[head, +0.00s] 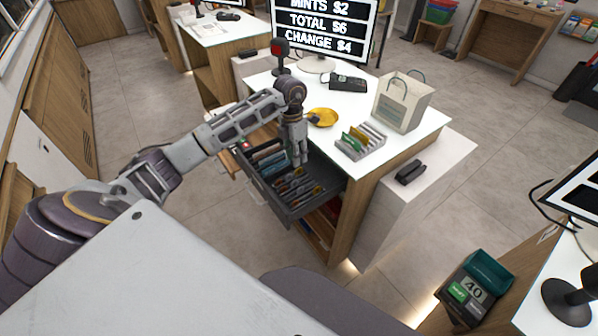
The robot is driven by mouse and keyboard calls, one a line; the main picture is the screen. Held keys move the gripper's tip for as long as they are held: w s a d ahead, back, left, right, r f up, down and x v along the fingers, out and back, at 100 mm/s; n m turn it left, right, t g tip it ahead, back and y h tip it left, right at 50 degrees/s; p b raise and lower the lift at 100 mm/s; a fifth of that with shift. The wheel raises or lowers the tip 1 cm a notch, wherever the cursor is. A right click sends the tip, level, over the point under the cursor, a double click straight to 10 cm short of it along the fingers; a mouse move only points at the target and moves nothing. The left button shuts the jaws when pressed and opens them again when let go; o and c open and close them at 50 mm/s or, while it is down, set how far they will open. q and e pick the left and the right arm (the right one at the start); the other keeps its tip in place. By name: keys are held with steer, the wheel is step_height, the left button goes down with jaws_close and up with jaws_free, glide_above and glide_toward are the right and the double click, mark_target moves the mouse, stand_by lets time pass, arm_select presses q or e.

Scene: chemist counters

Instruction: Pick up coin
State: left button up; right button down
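My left gripper (300,157) points down over the open cash drawer (277,207) below the counter. Its fingertips are at the drawer's middle, close to the coin slots; whether they are open or shut is too small to tell. Coins (293,184) lie in several slots in the front part of the drawer, seen as small gold and silver shapes. Folded notes stand in the back slots at the left. I cannot tell whether the fingers touch a coin. My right gripper is not in view.
The white counter (423,119) bears a yellow dish (323,117), a card holder (360,141), a paper bag (403,100), a card terminal (347,82) and a monitor (323,28). A black device (410,172) lies on the lower white ledge. Grey floor is clear left of the drawer.

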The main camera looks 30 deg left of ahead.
mark_target(299, 169)
arm_select(q)
steer(key=shift+f, duration=0.2)
steer(key=shift+d+f, duration=0.2)
steer(key=shift+f, duration=0.45)
steer(key=shift+w+d+f+p, duration=0.15)
steer(key=shift+f+p, duration=0.4)
steer(key=shift+f, duration=1.35)
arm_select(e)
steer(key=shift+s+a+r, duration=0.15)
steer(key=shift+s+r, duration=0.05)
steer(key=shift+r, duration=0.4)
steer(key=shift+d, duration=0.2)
arm_select(q)
steer(key=shift+c, duration=0.3)
jaws_close()
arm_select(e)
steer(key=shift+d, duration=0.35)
